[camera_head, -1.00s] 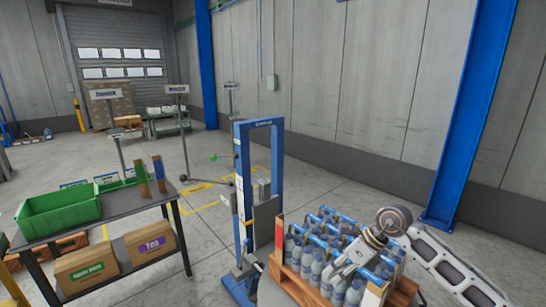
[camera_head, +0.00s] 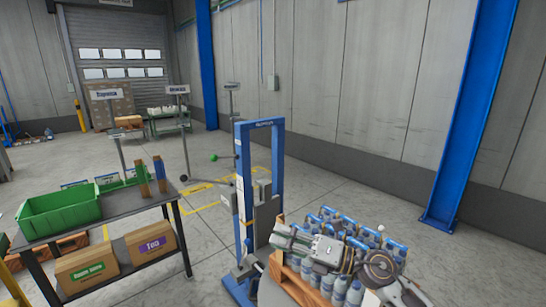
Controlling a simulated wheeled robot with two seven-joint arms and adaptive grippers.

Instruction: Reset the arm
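My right arm comes in from the lower right of the head view. Its gripper (camera_head: 290,238) lies over the left part of a wooden crate (camera_head: 292,283) filled with several bottles with blue caps (camera_head: 345,222). The fingers point left, and whether they are open or shut is too small to tell. Nothing is clearly seen in the gripper. My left arm and gripper are not in view.
A blue lift frame (camera_head: 242,190) stands just left of the crate. A dark table (camera_head: 125,206) at left holds a green bin (camera_head: 60,210), with cardboard boxes (camera_head: 152,243) below. A blue column (camera_head: 465,120) stands at right. Open floor lies behind the crate.

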